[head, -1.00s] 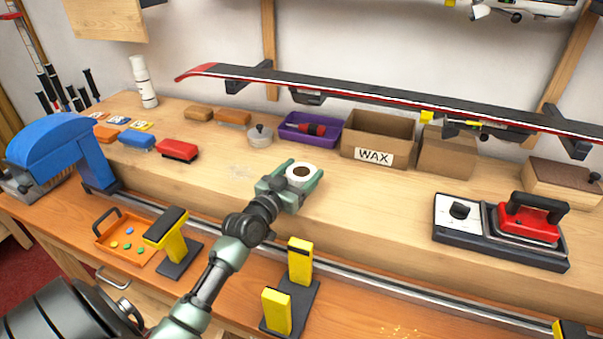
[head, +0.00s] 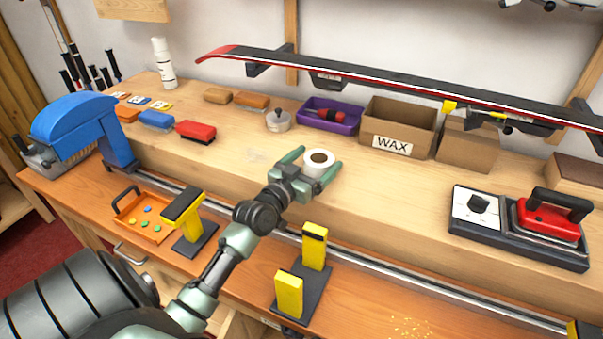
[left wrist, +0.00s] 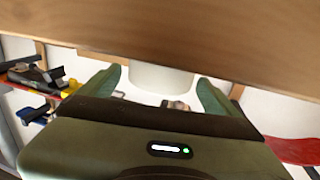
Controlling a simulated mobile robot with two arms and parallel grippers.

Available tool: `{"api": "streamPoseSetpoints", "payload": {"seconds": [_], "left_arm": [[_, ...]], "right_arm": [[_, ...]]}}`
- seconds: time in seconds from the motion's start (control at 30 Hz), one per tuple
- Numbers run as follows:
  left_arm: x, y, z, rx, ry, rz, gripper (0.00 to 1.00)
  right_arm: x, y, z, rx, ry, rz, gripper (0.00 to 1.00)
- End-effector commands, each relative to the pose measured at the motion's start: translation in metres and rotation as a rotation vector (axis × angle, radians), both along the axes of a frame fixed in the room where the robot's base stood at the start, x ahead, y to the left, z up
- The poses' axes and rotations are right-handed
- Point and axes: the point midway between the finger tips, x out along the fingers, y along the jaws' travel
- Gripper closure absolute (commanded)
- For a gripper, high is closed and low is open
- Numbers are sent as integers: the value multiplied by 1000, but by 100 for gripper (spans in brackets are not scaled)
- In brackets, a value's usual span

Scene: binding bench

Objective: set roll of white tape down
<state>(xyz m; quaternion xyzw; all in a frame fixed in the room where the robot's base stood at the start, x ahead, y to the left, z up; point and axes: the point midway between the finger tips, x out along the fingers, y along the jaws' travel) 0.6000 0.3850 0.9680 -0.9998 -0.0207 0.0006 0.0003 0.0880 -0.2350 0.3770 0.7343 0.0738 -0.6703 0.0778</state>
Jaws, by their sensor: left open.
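The roll of white tape (head: 318,172) stands on the raised wooden shelf of the bench, its dark round hole facing up. My left gripper (head: 314,162) is open around it, with one green finger on each side and gaps between the fingers and the roll. In the left wrist view, the roll (left wrist: 160,79) shows as a plain white side between the two spread fingers (left wrist: 158,88), up against the wooden surface. My right gripper is not in view.
Behind the roll are a lidded metal tin (head: 278,121), a purple tray (head: 345,127) and the WAX box (head: 398,122). A waxing iron (head: 548,222) stands at the right. Yellow-topped vise posts (head: 313,247) rise in front. The shelf around the roll is clear.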

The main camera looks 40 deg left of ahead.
Motion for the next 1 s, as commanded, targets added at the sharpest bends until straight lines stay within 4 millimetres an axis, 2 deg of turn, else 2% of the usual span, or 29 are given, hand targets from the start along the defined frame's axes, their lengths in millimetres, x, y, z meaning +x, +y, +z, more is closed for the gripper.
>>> {"api": "streamPoseSetpoints", "payload": {"seconds": [0.2,0.43,0.63,1.0], "left_arm": [[-50,-2,-3,2,4,0,8],[-89,-3,-2,2,3,0,8],[-102,-4,0,0,0,0,8],[-103,-4,4,0,0,0,8]], "right_arm": [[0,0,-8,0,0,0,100],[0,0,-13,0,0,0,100],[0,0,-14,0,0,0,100],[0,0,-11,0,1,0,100]]}}
